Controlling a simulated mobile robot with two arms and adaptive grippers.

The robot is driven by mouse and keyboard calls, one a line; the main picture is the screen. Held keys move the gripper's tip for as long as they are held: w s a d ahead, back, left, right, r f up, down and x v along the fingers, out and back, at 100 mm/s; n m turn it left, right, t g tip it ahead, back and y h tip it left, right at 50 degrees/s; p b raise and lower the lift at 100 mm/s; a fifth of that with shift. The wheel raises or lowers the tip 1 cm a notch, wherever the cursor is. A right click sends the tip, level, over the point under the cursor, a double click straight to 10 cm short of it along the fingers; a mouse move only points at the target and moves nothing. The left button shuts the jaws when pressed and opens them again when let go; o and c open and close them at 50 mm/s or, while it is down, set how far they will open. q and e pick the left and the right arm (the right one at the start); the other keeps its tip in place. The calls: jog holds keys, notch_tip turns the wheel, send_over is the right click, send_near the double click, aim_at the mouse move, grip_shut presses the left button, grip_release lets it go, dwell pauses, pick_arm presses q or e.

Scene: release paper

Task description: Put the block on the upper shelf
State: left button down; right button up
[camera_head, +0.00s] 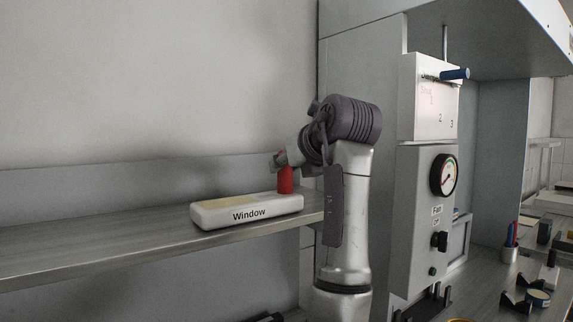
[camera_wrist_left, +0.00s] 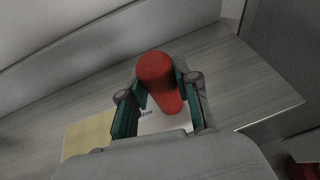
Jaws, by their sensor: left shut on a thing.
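The block is a red cylinder (camera_head: 286,182), upright in the head view at the right end of the upper shelf (camera_head: 120,246). My left gripper (camera_head: 283,163) is shut on it from above. In the left wrist view the red block (camera_wrist_left: 158,72) sits between the two green-lined fingers of the left gripper (camera_wrist_left: 158,100). The block's lower end is close to the white case on the shelf. I cannot tell whether it touches the case or the shelf. My right gripper is not in view.
A white case labelled "Window" (camera_head: 249,214) lies on the shelf beside the block. Left of it the shelf is clear. A panel with a gauge (camera_head: 445,174) and a knob stands to the right of my arm. A lower bench holds a pen cup (camera_head: 509,254).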

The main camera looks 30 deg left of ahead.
pick_arm(q)
jog(key=shift+f, duration=0.1)
jog(key=c, duration=0.8)
grip_release()
jog(key=shift+c, duration=0.2)
jog(key=shift+s+d+r, duration=0.1)
jog(key=shift+d+r, duration=0.1)
jog(key=shift+d, duration=0.05)
jog(key=b+v, duration=0.2)
jog(key=v, duration=0.9)
jog(key=shift+d, duration=0.2)
jog(key=shift+s, duration=0.1)
